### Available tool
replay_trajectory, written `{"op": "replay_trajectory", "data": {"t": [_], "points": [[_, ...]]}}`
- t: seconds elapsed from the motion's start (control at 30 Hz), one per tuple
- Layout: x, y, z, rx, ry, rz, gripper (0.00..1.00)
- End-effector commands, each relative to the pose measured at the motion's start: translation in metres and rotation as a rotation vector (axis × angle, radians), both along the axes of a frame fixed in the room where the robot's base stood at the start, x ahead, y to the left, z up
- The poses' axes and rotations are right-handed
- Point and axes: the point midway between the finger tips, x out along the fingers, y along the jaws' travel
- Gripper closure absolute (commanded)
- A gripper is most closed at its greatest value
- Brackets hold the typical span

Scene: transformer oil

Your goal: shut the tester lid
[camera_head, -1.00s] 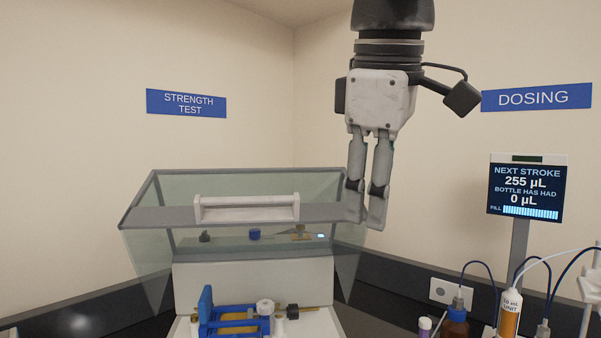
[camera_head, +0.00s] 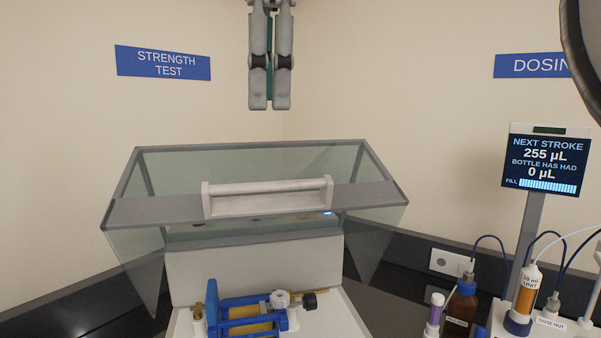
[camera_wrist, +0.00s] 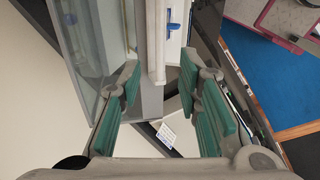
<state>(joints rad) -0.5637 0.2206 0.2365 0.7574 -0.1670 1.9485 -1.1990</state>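The tester lid (camera_head: 160,211) is a clear box cover with a grey frame, standing raised and tilted open behind the white tester (camera_head: 350,325). A white bar handle (camera_head: 268,198) runs along its grey front strip; the handle also shows in the wrist view (camera_wrist: 157,45). My gripper (camera_head: 269,107) points down above the lid, apart from it. In the wrist view my gripper (camera_wrist: 162,80) has its green-padded fingers spread with nothing between the pads. The handle appears beyond the fingertips there.
A blue frame with an amber middle (camera_head: 250,318) sits in the tester. To the right stand a brown bottle (camera_head: 460,305), an orange-filled syringe (camera_head: 525,295) with tubes, and a dosing display (camera_head: 545,165). The air around my gripper is clear.

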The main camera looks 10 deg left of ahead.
Motion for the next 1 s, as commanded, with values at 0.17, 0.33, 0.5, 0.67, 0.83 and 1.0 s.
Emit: {"op": "replay_trajectory", "data": {"t": [0.17, 0.33, 0.5, 0.67, 0.83, 1.0], "points": [[0.008, 0.001, -0.028, -0.002, 0.000, -0.002, 0.69], [0.013, 0.003, -0.054, -0.002, 0.000, -0.002, 0.69], [0.018, 0.005, -0.080, -0.001, 0.001, -0.003, 0.69], [0.023, 0.007, -0.100, -0.001, 0.001, -0.003, 0.69], [0.025, 0.008, -0.110, 0.001, -0.001, -0.003, 0.69], [0.026, 0.009, -0.112, 0.002, -0.001, -0.003, 0.69]]}}
